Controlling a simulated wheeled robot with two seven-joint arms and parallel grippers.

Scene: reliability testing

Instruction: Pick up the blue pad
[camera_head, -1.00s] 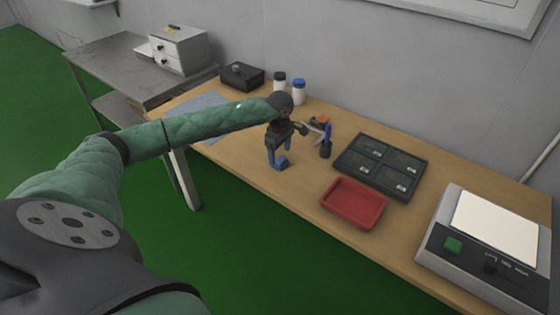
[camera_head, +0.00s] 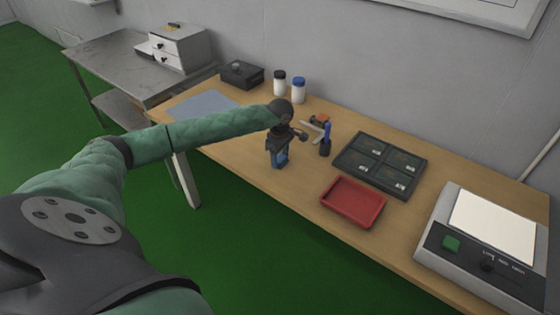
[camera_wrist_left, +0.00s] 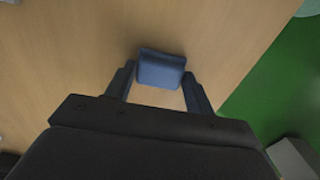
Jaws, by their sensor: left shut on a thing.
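The blue pad (camera_wrist_left: 161,70) is a small block with rounded edges. In the left wrist view it sits between the fingertips of my left gripper (camera_head: 279,161), which is shut on it. In the head view only a small blue patch shows under the gripper, near the table's front edge, and pad and fingers are hard to tell apart there. Whether the pad still touches the wood cannot be told. My right gripper is not in view.
On the wooden table (camera_head: 245,160), a red tray (camera_head: 352,202), a dark compartment tray (camera_head: 381,165) and a scale-like device (camera_head: 490,240) stand to the right. A grey mat (camera_head: 203,104) lies left.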

